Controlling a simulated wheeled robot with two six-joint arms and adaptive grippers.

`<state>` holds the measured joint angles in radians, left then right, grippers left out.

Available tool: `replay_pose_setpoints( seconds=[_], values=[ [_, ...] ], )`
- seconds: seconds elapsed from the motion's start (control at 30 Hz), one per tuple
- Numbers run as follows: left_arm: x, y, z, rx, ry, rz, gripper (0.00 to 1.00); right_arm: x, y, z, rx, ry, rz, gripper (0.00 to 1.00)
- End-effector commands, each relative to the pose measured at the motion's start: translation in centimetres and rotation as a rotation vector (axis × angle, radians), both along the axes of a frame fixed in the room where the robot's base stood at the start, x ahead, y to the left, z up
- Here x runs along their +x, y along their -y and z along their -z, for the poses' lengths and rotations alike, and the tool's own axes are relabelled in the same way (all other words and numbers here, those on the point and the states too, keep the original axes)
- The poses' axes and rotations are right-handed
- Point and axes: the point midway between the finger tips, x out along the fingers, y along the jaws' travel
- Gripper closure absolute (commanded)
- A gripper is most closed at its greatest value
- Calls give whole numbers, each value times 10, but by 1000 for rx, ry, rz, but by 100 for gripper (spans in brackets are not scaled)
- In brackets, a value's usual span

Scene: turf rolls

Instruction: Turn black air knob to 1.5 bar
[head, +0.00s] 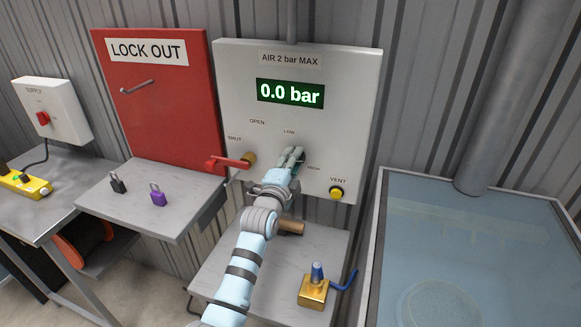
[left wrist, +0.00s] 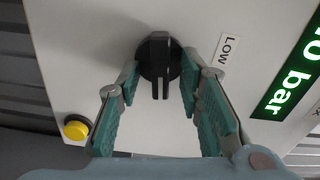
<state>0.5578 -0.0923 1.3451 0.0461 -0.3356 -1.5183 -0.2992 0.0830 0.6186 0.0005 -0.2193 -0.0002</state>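The black air knob (left wrist: 159,56) shows in the left wrist view as a round black dial with a raised bar, beside the LOW label (left wrist: 228,48). My left gripper (head: 291,153) is at the grey air panel (head: 357,120), in front of the knob, which it hides in the head view. Its two teal-padded fingers are open, one on each side of the knob, with a gap to the raised bar. The green display (head: 290,93) reads 0.0 bar. My right gripper is not in view.
A red lever (head: 228,163) by the SHUT label is left of my gripper. A yellow VENT button (head: 337,193) is at the lower right of the panel. A glass-topped tank (head: 470,215) stands right. A brass block (head: 313,292) sits on the small table below.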

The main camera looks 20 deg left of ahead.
Motion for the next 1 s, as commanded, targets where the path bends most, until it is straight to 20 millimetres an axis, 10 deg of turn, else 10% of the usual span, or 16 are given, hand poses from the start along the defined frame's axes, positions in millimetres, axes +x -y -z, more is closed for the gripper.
replay_pose_setpoints(
  seconds=[0.5, 1.0],
  values=[
    [-111, -7, 1, 0, -1, 0, 67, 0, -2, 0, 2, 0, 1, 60],
    [-119, -8, 4, -8, -13, 0, 67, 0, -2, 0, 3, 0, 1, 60]
  ],
)
